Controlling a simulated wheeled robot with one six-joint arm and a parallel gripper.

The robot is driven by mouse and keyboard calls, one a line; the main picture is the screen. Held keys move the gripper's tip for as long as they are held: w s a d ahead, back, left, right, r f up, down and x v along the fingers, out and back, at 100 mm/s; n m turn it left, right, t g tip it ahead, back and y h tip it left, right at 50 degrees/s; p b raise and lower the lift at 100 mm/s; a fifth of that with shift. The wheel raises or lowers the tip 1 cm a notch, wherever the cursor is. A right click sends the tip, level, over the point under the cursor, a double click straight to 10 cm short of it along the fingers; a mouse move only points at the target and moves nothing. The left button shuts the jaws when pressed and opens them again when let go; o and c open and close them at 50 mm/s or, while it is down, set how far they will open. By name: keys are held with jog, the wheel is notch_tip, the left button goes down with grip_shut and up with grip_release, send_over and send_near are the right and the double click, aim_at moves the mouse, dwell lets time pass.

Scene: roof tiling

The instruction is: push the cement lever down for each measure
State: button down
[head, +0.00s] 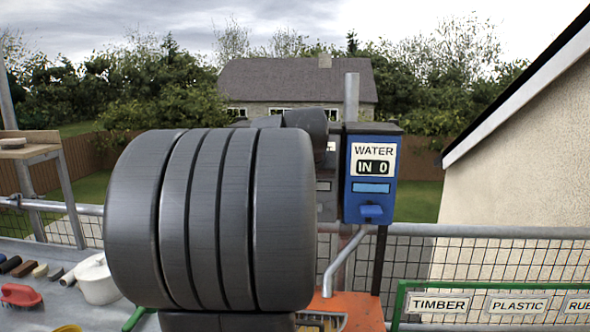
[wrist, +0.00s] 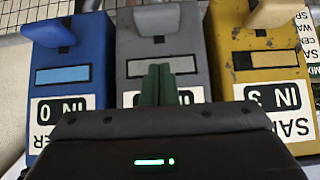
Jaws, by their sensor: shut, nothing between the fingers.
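In the wrist view, which shows the dispensers upside down, a grey dispenser (wrist: 183,52) stands in the middle with a grey lever (wrist: 157,18). Its label is mostly hidden behind my gripper, so its name and count cannot be read. My gripper (wrist: 160,84) has its green fingers together and empty, in front of the grey dispenser's face. The finger tips are apart from the lever in the picture; whether they touch the dispenser cannot be told. In the head view my arm covers most of the grey dispenser (head: 327,203) and hides my gripper.
The blue water dispenser (head: 373,170) reads IN 0, with its lever (head: 371,213) below. A yellow sand dispenser (wrist: 262,52) stands on the grey one's other side. An orange machine part (head: 362,312) is below. Signs marked TIMBER (head: 440,304) and PLASTIC (head: 517,305) hang right.

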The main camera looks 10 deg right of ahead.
jog(key=f, duration=0.2)
jog(key=w+f, duration=0.1)
jog(key=f, duration=0.2)
jog(key=shift+d, duration=0.15)
jog(key=shift+f, duration=0.1)
jog(key=shift+s+f+b, duration=0.1)
jog(key=shift+f+b, duration=1.15)
jog(key=shift+f, duration=0.65)
notch_tip(320, 180, up, 5)
jog(key=p, duration=0.4)
jog(key=shift+r, duration=0.2)
jog(key=b+v, duration=0.2)
jog(key=v, duration=0.7)
jog(key=shift+s, duration=0.3)
